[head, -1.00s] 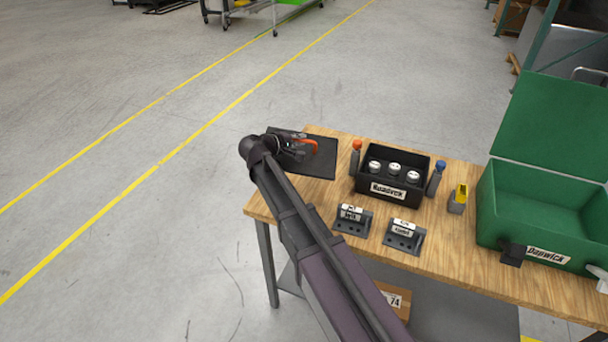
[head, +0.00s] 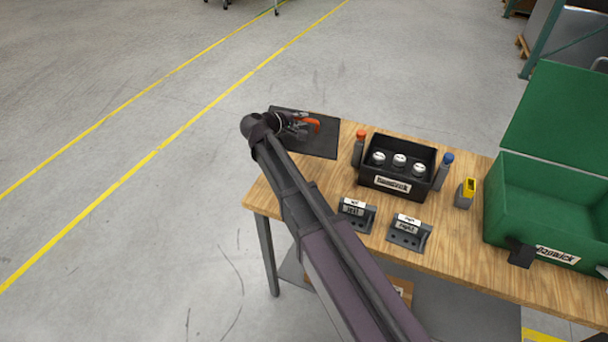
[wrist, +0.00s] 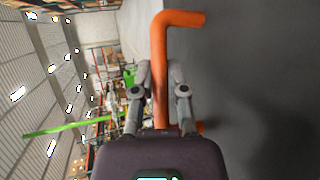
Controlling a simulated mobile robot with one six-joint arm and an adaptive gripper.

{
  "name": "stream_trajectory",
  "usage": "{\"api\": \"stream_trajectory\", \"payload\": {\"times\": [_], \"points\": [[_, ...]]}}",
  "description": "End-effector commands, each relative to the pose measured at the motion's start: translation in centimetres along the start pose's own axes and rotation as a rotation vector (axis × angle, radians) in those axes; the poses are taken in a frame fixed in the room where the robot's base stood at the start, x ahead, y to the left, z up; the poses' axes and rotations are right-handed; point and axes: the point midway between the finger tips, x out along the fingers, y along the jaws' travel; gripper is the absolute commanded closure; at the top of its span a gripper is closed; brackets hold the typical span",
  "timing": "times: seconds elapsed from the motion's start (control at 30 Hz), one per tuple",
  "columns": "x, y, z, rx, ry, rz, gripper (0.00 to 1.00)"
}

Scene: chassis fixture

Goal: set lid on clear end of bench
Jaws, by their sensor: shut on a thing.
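A flat dark lid (head: 321,146) shows at the left end of the bench (head: 268,190) in the head view. It overlaps the bench's far left corner, with part beyond the edge. I cannot tell whether it touches the top. My gripper (wrist: 160,80) is shut on the handle, with one finger on each side of the bar. In the head view my gripper (head: 301,127) is over the lid. The lid's dark face (wrist: 255,80) fills the right of the wrist view.
Right of the lid stands an open black bin (head: 392,185) with several white-topped items, flanked by an orange-capped (head: 359,150) and a blue-capped item (head: 444,170). Two grey labelled blocks (head: 353,213) (head: 408,232) sit in front. A yellow-grey item (head: 465,192) and an open green case (head: 545,205) lie farther right.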

Motion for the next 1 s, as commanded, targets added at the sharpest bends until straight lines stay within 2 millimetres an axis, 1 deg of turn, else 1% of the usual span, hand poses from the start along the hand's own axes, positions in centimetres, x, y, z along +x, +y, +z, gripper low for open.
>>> {"api": "stream_trajectory", "payload": {"times": [0.13, 0.27, 0.8, 1.0], "points": [[0.1, -0.3, 0.0, -0.003, 0.001, 0.003, 1.0], [0.5, -1.0, -0.1, -0.011, 0.006, 0.008, 1.0], [3.0, -6.8, -0.8, -0.098, 0.06, 0.071, 1.0], [3.4, -7.8, -1.0, -0.119, 0.073, 0.088, 1.0]]}}
